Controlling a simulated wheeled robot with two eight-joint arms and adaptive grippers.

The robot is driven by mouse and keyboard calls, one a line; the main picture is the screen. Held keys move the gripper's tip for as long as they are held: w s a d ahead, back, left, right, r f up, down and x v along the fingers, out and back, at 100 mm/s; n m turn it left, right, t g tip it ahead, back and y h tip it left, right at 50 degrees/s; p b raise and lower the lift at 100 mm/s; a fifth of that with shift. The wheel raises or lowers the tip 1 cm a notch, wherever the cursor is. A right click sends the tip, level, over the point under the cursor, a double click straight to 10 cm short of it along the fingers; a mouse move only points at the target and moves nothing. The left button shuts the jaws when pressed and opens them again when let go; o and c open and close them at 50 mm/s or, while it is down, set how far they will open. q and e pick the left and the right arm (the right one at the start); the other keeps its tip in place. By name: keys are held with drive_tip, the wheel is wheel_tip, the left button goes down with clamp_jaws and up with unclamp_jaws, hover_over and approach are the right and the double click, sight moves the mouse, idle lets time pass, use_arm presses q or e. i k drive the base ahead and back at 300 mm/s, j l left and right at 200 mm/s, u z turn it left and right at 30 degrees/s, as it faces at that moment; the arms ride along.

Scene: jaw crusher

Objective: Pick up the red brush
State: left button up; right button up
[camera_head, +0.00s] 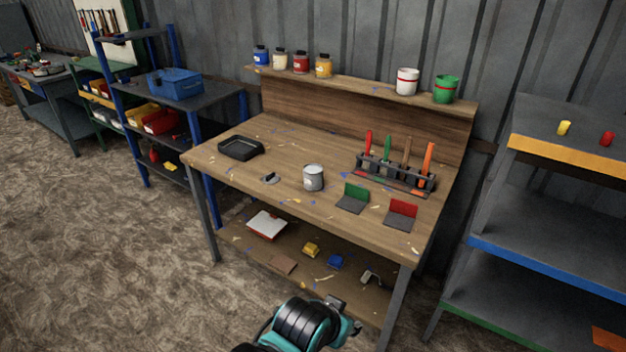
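A brush with a red handle (368,142) stands upright at the left end of a dark rack (393,174) on the wooden workbench. Beside it in the rack stand a green-handled brush (387,148), a brown-handled one (406,152) and an orange-handled one (428,164). The lower ends of the brushes are partly hidden by the rack. A teal and black part of my own arm shows at the bottom edge, in front of the bench and well apart from the brushes. I make out no gripper fingers.
On the bench (258,166) are a black tray (241,149), a grey can (313,178), and green (354,196) and red (402,212) tools before the rack. Paint cans line the back ledge (366,84). A grey shelf unit (548,205) stands at right; floor is clear at left.

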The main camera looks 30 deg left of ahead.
sight(366, 166)
drive_tip(key=i+j, duration=0.5)
drive_tip(key=j, duration=0.25)
drive_tip(key=i+j, duration=0.25)
drive_tip(key=j, duration=0.1)
